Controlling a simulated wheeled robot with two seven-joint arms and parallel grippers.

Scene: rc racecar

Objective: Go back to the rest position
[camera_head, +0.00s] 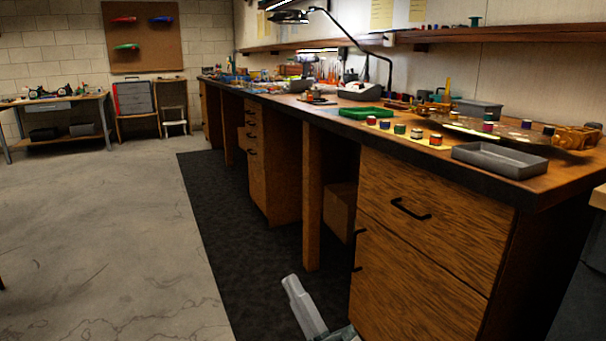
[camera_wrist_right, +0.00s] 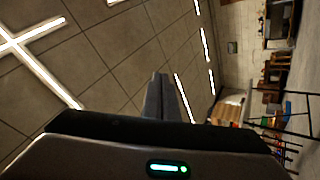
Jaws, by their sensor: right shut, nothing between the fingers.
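My right gripper (camera_head: 294,285) shows at the bottom middle of the head view, light grey and pointing up, below the bench top and in front of the drawers. In the right wrist view its fingers (camera_wrist_right: 160,85) are together with nothing between them, against a tiled ceiling with bright light strips. My left gripper is in neither view.
Open concrete floor (camera_head: 110,230) lies left of a dark mat (camera_head: 222,220).

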